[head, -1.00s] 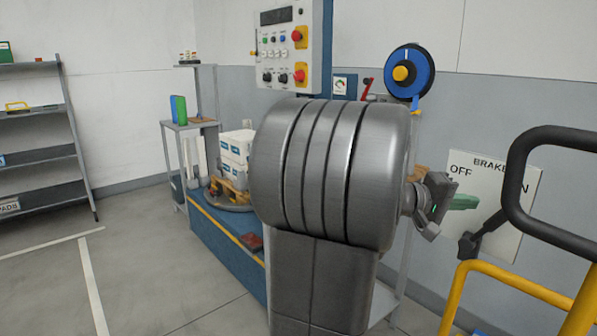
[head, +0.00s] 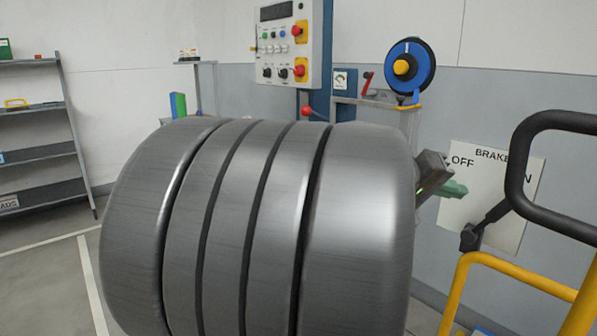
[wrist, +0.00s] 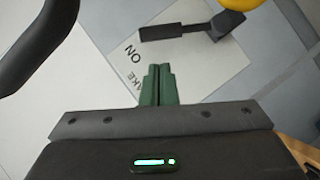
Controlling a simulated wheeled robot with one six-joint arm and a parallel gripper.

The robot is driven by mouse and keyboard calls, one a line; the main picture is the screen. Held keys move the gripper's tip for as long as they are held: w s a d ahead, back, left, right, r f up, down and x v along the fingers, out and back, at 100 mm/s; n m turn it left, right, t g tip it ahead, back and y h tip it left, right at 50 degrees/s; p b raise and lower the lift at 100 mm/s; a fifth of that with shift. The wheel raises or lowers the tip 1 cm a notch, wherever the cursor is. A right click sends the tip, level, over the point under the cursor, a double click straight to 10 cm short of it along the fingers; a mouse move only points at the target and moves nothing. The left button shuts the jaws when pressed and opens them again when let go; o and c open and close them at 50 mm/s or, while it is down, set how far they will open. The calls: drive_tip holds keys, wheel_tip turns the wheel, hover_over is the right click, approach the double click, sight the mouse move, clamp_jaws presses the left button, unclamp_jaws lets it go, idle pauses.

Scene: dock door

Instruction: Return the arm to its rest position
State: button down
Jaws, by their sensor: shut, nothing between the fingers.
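My gripper (head: 455,189) shows at the right of the head view, beyond the large grey links of my arm, which fill the lower middle. Its green fingers also show in the wrist view (wrist: 158,84). They are together with nothing between them. Behind them is a white brake sign (head: 483,206) with the words OFF and BRAKE, partly covered by my gripper. A dark brake lever (head: 487,226) stands in front of the sign, and my gripper is apart from it. The lever also shows in the wrist view (wrist: 190,31).
A black loop handle (head: 515,185) and a yellow rail (head: 500,262) stand close at the right. A control panel (head: 283,45) and a blue reel (head: 409,67) are behind my arm. A grey shelf (head: 40,155) stands at the far left. Floor at the left is clear.

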drive_tip(key=w+v, duration=0.1)
drive_tip(key=v, duration=0.3)
drive_tip(key=s+b+x, duration=0.2)
drive_tip(key=x, duration=0.8)
drive_tip(key=w+a+f+n+h+p, duration=0.4)
drive_tip(key=w+f+n+h+p, duration=0.1)
drive_tip(key=w+n+p, duration=0.5)
drive_tip(key=shift+n+t+h+p, duration=0.3)
drive_tip(key=shift+t+h+p, duration=0.1)
drive_tip(key=shift+h+p, duration=0.45)
drive_tip(key=shift+a, duration=0.1)
